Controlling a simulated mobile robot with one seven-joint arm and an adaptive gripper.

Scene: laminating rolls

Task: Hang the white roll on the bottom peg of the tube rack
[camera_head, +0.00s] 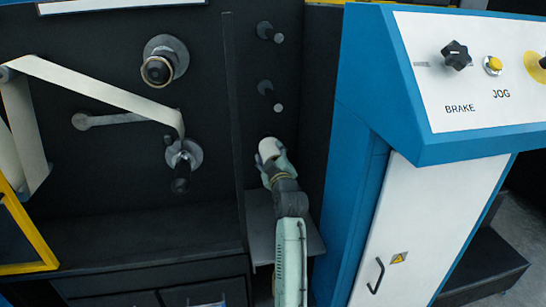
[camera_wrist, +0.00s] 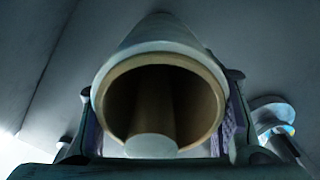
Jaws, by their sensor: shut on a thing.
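The white roll (camera_head: 269,149) is low on the tube rack (camera_head: 290,62), below two bare dark pegs, the upper peg (camera_head: 270,32) and the peg under it (camera_head: 270,95). The gripper's fingers (camera_wrist: 160,120) flank the roll. In the head view this lower peg is hidden by the roll.
A blue and white control cabinet (camera_head: 355,130) stands close on the right. A thin upright divider (camera_head: 234,120) is on the left, with rollers and a pale web (camera_head: 95,92) beyond it. A grey shelf (camera_head: 262,225) lies below the rack.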

